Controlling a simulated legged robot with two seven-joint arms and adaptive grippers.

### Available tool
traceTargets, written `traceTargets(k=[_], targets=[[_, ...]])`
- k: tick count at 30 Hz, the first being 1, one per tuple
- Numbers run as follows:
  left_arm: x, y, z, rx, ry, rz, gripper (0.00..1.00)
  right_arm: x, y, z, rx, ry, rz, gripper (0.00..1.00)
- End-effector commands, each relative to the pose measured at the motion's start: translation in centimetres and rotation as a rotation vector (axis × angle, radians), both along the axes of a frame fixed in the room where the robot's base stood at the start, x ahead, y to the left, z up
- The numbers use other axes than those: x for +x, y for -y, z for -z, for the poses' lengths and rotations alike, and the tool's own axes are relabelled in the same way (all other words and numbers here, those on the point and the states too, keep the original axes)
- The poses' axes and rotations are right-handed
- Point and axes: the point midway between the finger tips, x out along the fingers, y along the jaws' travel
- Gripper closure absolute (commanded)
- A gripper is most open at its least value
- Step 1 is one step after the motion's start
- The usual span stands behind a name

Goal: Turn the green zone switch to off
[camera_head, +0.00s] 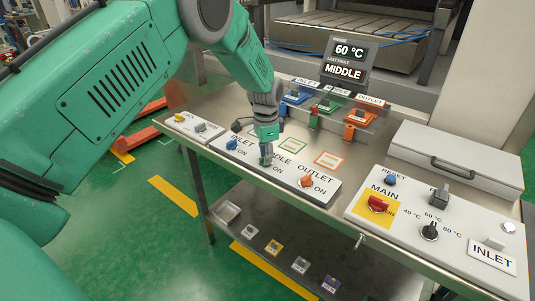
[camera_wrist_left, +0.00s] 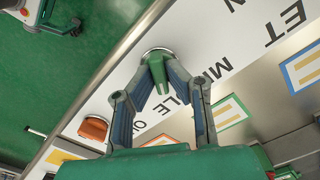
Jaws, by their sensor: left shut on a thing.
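The green zone switch (camera_wrist_left: 159,76) is on the white panel beside the MIDDLE label. In the left wrist view it sits between the two fingers of my left gripper (camera_wrist_left: 157,60), which are shut on it. In the head view my left gripper (camera_head: 266,157) reaches down onto the middle of the zone panel (camera_head: 286,177) and hides most of the switch. The switch's exact angle is hard to tell. The blue inlet switch (camera_head: 232,145) is to its left, and the orange outlet switch (camera_head: 307,181) to its right. My right gripper is not in view.
A main panel (camera_head: 408,262) with a red switch (camera_head: 378,203) and a black dial (camera_head: 429,231) is at the right. Blue, green and orange items stand behind the zone panel. A display (camera_head: 348,62) reads 60 °C and MIDDLE. A grey box (camera_head: 455,162) is at the back right.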

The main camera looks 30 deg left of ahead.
Motion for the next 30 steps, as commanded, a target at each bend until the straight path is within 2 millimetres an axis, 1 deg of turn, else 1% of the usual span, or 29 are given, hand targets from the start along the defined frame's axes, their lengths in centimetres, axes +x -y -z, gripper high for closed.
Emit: traceTargets(k=[6, 15, 21, 30], targets=[[-0.1, -0.1, 0.1, 0.002, 0.000, -0.204, 1.00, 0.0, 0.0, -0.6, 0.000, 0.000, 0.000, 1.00], [-0.1, 0.0, 0.1, 0.002, -0.001, -0.433, 1.00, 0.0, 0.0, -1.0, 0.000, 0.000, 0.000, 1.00], [-0.1, 0.1, 0.2, 0.003, -0.001, -0.528, 1.00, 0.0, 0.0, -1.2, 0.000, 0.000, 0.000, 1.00], [-0.2, 0.1, 0.2, 0.001, -0.003, -0.589, 1.00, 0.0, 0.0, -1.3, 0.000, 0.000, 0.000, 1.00]])
